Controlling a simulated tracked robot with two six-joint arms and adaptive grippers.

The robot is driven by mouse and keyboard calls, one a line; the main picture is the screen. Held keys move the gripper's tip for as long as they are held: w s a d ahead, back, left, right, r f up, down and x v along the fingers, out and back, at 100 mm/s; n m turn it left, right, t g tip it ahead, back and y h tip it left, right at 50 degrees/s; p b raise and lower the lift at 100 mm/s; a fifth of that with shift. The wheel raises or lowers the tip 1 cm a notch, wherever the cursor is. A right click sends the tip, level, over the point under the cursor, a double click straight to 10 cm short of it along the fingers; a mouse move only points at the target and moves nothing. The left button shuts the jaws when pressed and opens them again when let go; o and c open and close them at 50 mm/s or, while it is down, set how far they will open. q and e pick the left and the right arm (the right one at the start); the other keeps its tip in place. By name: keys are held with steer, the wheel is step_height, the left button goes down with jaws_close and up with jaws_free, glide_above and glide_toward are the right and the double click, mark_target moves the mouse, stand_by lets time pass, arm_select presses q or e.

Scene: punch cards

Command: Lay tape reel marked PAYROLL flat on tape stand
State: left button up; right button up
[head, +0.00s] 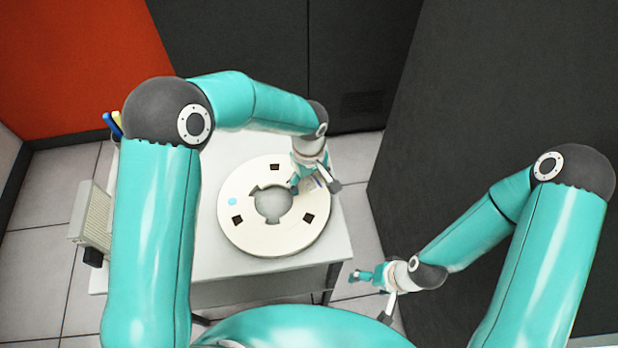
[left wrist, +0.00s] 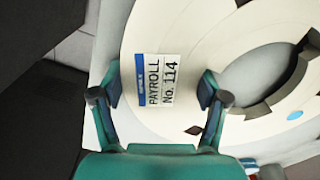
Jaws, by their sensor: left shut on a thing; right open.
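The PAYROLL tape reel (head: 257,234) is a large cream ring with dark square marks, a blue dot and a notched hub opening. It looks flat over the white table top (head: 215,262); I cannot tell whether it rests there or is slightly above. My left gripper (head: 315,183) is shut on the reel at its upper right side. My right gripper (head: 376,287) is open and empty, right of the table. I cannot make out a separate tape stand.
A beige box-like device (head: 93,213) stands at the table's left edge. Blue and yellow pen-like items (head: 114,123) stand at its back left corner. Dark cabinets (head: 300,50) rise behind, and a dark panel (head: 480,100) is at the right. Tiled floor (head: 355,170) is bare beside the table.

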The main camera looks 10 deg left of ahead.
arm_select(q)
steer(key=shift+f+b, duration=0.2)
steer(key=shift+b, duration=0.15)
stand_by(0.6)
steer(key=shift+s+f+b, duration=0.35)
steer(key=shift+f+b, duration=0.2)
stand_by(0.4)
steer(key=o, duration=1.5)
steer(key=shift+o, duration=1.4)
steer(key=shift+w+f, duration=0.1)
steer(key=shift+w, duration=0.15)
steer(key=shift+r, duration=0.2)
steer(key=shift+c, duration=1)
steer(key=shift+r, duration=0.1)
